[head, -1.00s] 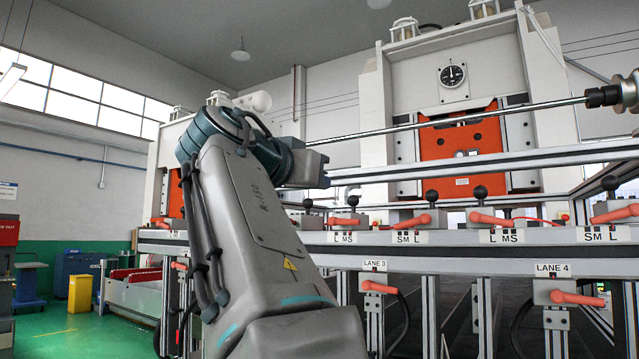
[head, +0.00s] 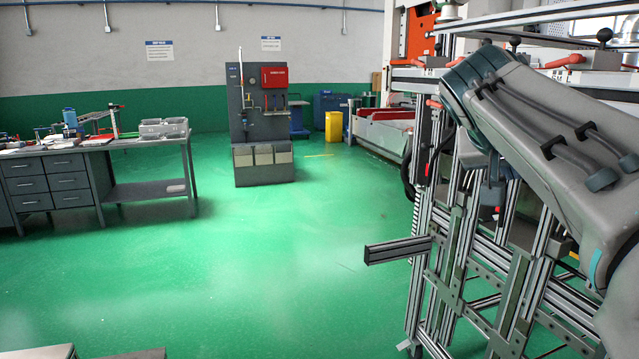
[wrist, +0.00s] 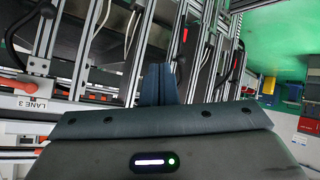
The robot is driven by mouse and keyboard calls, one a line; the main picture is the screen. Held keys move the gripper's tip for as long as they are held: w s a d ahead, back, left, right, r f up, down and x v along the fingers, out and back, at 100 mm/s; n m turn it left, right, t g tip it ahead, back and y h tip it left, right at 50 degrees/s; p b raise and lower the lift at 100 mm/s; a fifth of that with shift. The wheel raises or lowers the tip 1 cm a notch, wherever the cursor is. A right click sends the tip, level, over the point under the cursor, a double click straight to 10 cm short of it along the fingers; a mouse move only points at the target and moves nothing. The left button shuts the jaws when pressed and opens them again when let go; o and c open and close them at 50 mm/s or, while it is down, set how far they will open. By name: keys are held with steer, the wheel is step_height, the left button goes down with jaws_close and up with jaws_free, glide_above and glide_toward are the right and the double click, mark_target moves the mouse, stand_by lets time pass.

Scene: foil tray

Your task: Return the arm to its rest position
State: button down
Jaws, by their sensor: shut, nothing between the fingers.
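My gripper (wrist: 158,84) shows in the wrist view, its two dark fingers together with nothing between them. It points toward the metal frame and hoses of the machine line, with no clear contact visible. In the head view my grey arm slants in from the right edge to a bend in front of the frame. The gripper itself cannot be made out clearly there, among the frame posts below the bend.
The aluminium frame (head: 457,235) stands close beside my arm, with a bar (head: 397,250) jutting left. A LANE 3 label (wrist: 33,104) shows in the wrist view. A workbench (head: 95,165) and a grey tool stand (head: 262,120) are farther off. The green floor (head: 290,260) between is open.

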steer(key=s+a+f+n+y, duration=0.1)
steer(key=s+a+f+y, duration=0.1)
steer(key=f, duration=0.5)
steer(key=s+a+f+n+g+y+p, duration=0.1)
steer(key=a+f+n+y, duration=0.1)
steer(key=a+f, duration=0.3)
steer(key=shift+s+f+g, duration=0.3)
steer(key=shift+s+f, duration=0.05)
steer(key=shift+f, duration=0.55)
steer(key=c, duration=1.8)
jaws_free()
steer(key=s+a+f+n+g+y, duration=0.1)
steer(key=s+a+f, duration=0.1)
steer(key=f, duration=0.3)
steer(key=s+a+f+y+p, duration=0.1)
steer(key=s+a+f, duration=0.2)
steer(key=s+f, duration=0.2)
steer(key=s+a+f+n+g+y+p, duration=0.1)
steer(key=s+a+f+y, duration=0.1)
steer(key=s+a+f, duration=0.1)
steer(key=shift+s+a+f+n+g, duration=0.15)
steer(key=shift+s+f, duration=0.1)
steer(key=shift+f, duration=0.45)
steer(key=shift+s+d+f+n+g, duration=0.15)
steer(key=shift+s+f, duration=0.1)
steer(key=shift+f, duration=0.4)
steer(key=o, duration=0.3)
steer(key=shift+s+a+f, duration=0.2)
steer(key=shift+f, duration=0.05)
steer(key=shift+a, duration=0.1)
